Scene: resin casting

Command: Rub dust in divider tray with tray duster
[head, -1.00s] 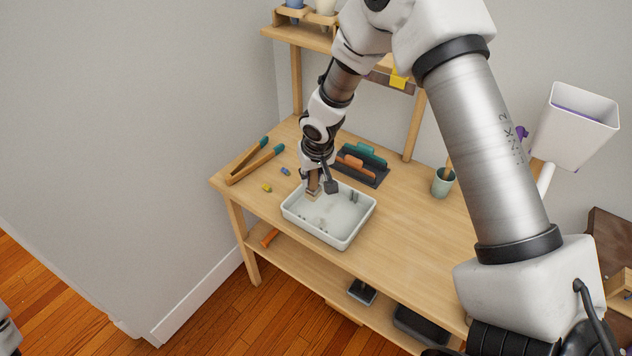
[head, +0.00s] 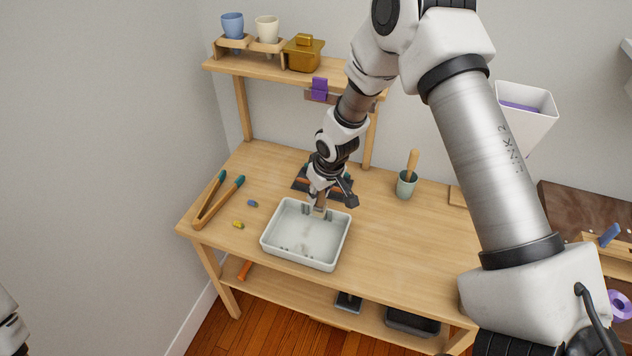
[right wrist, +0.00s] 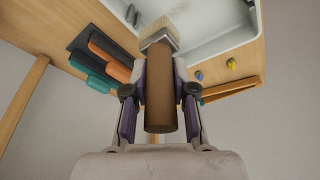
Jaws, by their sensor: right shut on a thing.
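The divider tray (head: 265,238) is a pale, shallow, open box on the wooden workbench. Faint whitish dust patches (head: 306,231) lie on its floor, with small grey pegs or divider bits near its walls. My right gripper (head: 320,200) is over the tray's back edge. It is shut on the tray duster, whose brown handle (right wrist: 160,100) and pale block-like head (right wrist: 159,33) show in the right wrist view. The head is at the inside of the tray's back wall; whether it touches the floor I cannot tell. My left gripper is out of view.
Wooden tongs (head: 216,203) and small yellow (head: 238,225) and blue (head: 252,203) pieces lie left of the tray. A dark holder with orange and teal tools (right wrist: 98,60) is behind it. A green cup (head: 405,186) stands right. The bench's front right is clear.

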